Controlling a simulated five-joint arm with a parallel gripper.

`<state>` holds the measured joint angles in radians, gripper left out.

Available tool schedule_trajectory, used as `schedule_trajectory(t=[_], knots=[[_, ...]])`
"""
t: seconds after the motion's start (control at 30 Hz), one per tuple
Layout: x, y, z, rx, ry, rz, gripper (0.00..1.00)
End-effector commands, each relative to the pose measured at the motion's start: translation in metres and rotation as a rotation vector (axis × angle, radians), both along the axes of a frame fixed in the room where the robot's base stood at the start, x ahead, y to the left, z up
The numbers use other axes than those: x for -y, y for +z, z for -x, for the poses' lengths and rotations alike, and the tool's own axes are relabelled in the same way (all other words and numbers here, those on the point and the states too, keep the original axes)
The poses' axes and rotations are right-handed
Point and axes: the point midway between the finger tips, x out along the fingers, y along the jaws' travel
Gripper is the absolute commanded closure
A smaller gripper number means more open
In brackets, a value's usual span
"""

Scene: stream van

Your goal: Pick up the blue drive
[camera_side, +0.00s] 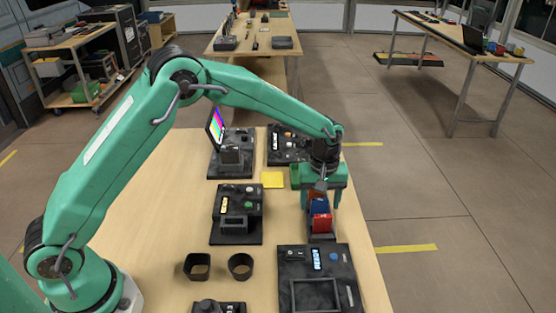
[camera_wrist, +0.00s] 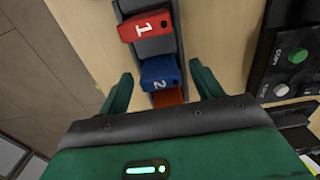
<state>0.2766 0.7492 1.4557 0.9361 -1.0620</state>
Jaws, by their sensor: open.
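The blue drive (camera_wrist: 161,72), marked with a white 2, sits in a dark narrow rack (camera_wrist: 150,48) in the wrist view. My gripper (camera_wrist: 161,70) is open, with one green finger on each side of the blue drive. Gaps show between both fingers and the drive, so nothing is held. In the side view my gripper (camera_side: 320,192) is low over the rack (camera_side: 321,238), where red and blue drives show close together. The gripper hides part of them there.
A red drive (camera_wrist: 147,27) marked 1 sits just beyond the blue one. An orange piece (camera_wrist: 169,98) is on the other side, partly hidden. A device with a green button (camera_wrist: 298,56) stands at the right. A dark panel (camera_side: 318,275) and two black cups (camera_side: 240,266) are nearby.

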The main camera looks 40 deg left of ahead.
Motion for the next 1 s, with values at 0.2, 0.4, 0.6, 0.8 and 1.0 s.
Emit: schedule_trajectory(t=[0.2, 0.4, 0.6, 0.8, 1.0], knots=[[-0.0001, -0.0150, 0.0003, 0.000, 0.000, 0.000, 0.35], [-0.0001, -0.0154, 0.0002, 0.000, 0.000, 0.000, 0.35], [-0.0001, -0.0151, 0.0003, 0.000, 0.000, 0.000, 0.35], [-0.0001, -0.0150, 0.0001, 0.000, 0.000, 0.000, 0.56], [-0.0001, -0.0148, 0.0001, 0.000, 0.000, 0.000, 0.83]])
